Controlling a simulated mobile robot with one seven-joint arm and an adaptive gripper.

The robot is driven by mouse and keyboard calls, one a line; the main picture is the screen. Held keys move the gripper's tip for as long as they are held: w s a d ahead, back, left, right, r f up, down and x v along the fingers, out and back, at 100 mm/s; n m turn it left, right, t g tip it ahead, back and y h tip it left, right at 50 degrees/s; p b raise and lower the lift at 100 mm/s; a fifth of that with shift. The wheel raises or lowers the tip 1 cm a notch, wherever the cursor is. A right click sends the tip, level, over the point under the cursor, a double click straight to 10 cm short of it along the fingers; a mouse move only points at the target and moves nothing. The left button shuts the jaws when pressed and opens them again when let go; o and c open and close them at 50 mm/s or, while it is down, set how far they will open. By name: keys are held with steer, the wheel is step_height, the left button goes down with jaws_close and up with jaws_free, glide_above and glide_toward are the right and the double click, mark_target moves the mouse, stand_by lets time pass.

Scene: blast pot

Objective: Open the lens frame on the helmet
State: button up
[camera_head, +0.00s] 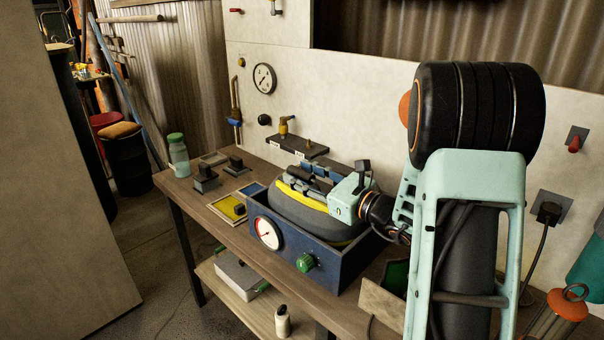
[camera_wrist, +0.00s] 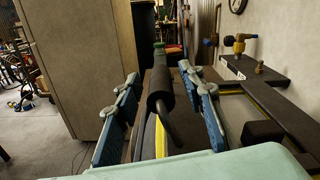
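The helmet (camera_head: 292,212), grey with a yellow band, sits in a blue box (camera_head: 342,268) on the bench. My gripper (camera_head: 300,172) is over its top, reaching in from the right. In the wrist view my gripper (camera_wrist: 160,75) has its two blue-grey fingers spread wide. A dark cylindrical bar with a bent rod (camera_wrist: 160,92) lies between them, with a gap on each side. A yellow strip of the helmet (camera_wrist: 160,138) shows below it. I cannot clearly make out the lens frame; my gripper covers much of the helmet's top.
The box carries a gauge (camera_head: 267,234) and a green knob (camera_head: 307,262). Small dark blocks (camera_head: 205,180) and a bottle (camera_head: 178,155) stand on the bench's left part. A dark fixture (camera_head: 297,146) with a brass valve lies behind the helmet near the wall.

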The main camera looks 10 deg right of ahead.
jaws_close()
stand_by(0.3)
steer(key=shift+r, duration=0.1)
